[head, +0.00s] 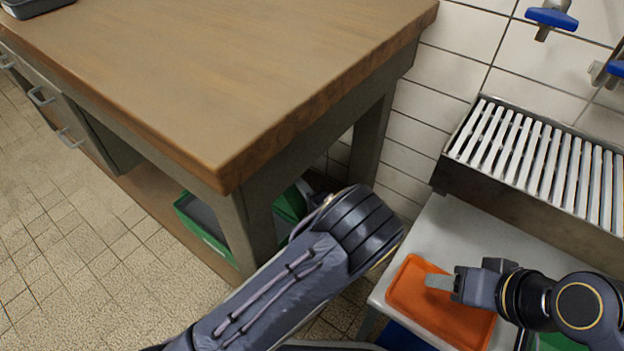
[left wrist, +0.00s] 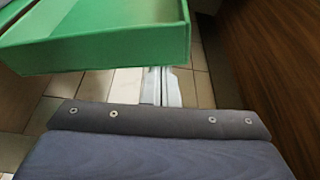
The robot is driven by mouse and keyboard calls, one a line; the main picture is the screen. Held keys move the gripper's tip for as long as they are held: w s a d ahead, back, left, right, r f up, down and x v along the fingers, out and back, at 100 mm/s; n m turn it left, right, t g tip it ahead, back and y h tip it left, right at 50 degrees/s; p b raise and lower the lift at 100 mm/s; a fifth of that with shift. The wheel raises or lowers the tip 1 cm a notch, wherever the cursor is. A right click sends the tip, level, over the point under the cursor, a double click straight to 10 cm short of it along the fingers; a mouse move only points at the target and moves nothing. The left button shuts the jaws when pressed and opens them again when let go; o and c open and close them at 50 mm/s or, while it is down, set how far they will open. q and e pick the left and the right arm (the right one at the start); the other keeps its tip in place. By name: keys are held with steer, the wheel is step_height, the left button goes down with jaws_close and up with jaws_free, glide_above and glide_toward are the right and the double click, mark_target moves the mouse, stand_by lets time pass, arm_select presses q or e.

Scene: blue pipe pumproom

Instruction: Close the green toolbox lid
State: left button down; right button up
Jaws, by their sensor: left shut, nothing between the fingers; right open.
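The green toolbox (head: 205,232) sits on the low shelf under the wooden table in the head view. Its grey inside shows at the left; a table leg and my left arm hide part of it. More green (head: 290,205) shows right of the leg, and I cannot tell whether it is lid or box. In the left wrist view a green panel with a raised edge (left wrist: 110,50) fills the upper left. My left gripper (left wrist: 162,75) is shut and empty just below that edge; contact is unclear. It is hidden in the head view. My right gripper (head: 438,282) is open above an orange tray.
The wooden table (head: 230,70) overhangs the shelf, and its leg (head: 245,225) stands close to my left arm. The orange tray (head: 420,305) lies on a light bench (head: 440,225) at right. A slatted metal rack (head: 540,165) stands behind. Tiled floor at left is clear.

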mark_target(290, 193)
arm_select(q)
steer(key=shift+s+a+f, duration=0.1)
steer(key=shift+s+a, duration=0.45)
steer(key=shift+s, duration=0.25)
steer(key=shift+s+a+f, duration=0.1)
steer(key=shift+s+a, duration=0.4)
steer(key=shift+s, duration=0.25)
